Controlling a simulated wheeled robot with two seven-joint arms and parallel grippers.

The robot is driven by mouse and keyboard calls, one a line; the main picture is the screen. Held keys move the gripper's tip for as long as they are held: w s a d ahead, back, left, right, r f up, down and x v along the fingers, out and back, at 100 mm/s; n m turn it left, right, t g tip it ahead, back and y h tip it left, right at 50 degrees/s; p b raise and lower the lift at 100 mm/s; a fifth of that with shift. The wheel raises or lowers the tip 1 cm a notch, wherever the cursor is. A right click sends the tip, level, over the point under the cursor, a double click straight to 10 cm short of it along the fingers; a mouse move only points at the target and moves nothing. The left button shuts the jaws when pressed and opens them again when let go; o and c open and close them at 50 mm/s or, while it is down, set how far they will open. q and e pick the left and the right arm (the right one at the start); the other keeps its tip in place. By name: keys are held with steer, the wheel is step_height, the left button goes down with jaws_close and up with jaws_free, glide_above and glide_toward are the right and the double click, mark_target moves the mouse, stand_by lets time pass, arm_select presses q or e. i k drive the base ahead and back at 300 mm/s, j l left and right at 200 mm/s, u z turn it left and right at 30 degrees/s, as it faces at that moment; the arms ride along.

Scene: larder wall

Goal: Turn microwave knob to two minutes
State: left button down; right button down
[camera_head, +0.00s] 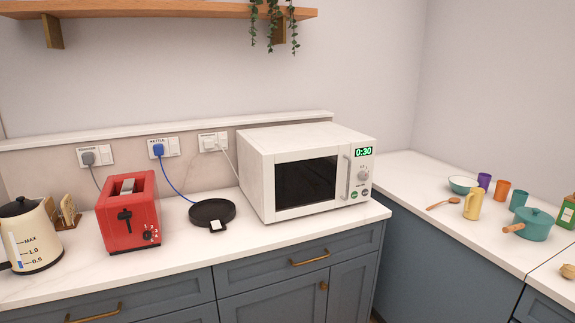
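The green display (364,152) reads 0:30. A round light knob (364,175) sits below the display; its exact pointer angle is too small to tell. Small buttons (365,192) lie under the knob. Neither of my grippers shows in the head view.
A black round kettle base (212,212) stands left of the microwave, then a red toaster (128,215) and a cream kettle (32,240). The right counter holds cups, a yellow jug (473,204) and a teal pot (535,225). Space before the microwave front is clear.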

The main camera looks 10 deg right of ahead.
mark_target(364, 176)
steer(key=l+z, duration=0.1)
steer(key=z, duration=0.35)
steer(key=i+z, duration=0.15)
steer(key=z, duration=0.3)
steer(key=i+z, duration=0.1)
steer(key=z, duration=0.4)
steer(key=i+z, duration=0.1)
steer(key=z, duration=0.35)
steer(key=i+j+z, duration=0.1)
steer(key=i, duration=0.15)
